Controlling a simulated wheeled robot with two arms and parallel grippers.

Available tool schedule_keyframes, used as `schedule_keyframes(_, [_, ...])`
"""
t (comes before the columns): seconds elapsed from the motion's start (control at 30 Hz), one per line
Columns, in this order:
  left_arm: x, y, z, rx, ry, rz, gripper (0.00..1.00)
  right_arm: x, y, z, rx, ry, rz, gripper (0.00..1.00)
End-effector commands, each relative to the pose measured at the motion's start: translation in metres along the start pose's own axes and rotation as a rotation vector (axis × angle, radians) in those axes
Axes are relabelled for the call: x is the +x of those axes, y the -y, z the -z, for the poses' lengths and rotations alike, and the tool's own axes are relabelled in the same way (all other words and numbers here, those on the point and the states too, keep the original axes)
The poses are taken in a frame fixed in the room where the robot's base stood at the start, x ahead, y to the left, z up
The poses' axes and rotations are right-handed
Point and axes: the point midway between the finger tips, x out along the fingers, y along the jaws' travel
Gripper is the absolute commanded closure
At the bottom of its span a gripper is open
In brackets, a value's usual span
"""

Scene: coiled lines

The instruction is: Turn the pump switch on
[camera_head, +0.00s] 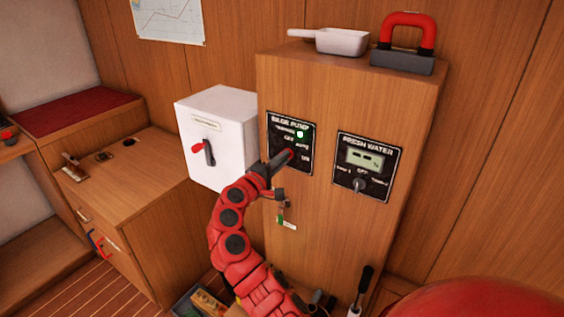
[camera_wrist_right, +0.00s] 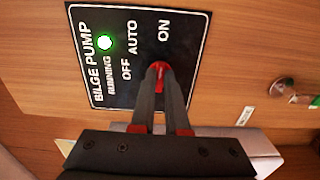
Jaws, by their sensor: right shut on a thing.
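The bilge pump panel (camera_head: 275,132) is a black plate on the front of the wooden cabinet, marked OFF, AUTO and ON; it also fills the upper middle of the right wrist view (camera_wrist_right: 90,30). Its red switch (camera_wrist_right: 159,67) sits below the labels, with its red tip towards ON. A green light (camera_wrist_right: 105,42) by RUNNING is lit. It also shows in the head view (camera_head: 299,133). My right gripper (camera_head: 284,162) is at the panel, its two dark fingers (camera_wrist_right: 160,88) shut on the switch, hiding most of it. My left gripper is not in view.
A fresh water panel (camera_head: 368,165) with a grey knob is to the right. A white box (camera_head: 220,115) with a red handle stands to the left. A white pan (camera_head: 340,40) and a red-handled block (camera_head: 402,62) lie on the cabinet top. Keys (camera_head: 283,213) hang below the panel.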

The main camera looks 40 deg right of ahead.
Motion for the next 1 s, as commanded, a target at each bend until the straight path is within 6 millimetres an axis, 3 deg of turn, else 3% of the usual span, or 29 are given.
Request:
schedule_keyframes(0.17, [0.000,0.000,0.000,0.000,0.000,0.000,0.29,0.000,0.001,0.000,0.000,0.001,0.002,1.00])
schedule_keyframes(0.2, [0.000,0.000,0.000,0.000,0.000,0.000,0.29,0.000,0.001,0.000,0.000,0.001,0.002,0.84])
schedule_keyframes(0.37, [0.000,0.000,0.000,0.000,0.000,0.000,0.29,0.000,0.001,0.000,0.000,0.001,0.001,0.57])
schedule_keyframes(0.77, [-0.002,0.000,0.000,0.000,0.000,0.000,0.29,-0.009,0.001,0.001,-0.001,-0.002,-0.001,0.57])
schedule_keyframes(1.0, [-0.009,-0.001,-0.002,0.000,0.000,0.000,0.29,-0.062,0.003,0.002,-0.001,-0.007,-0.002,0.57])
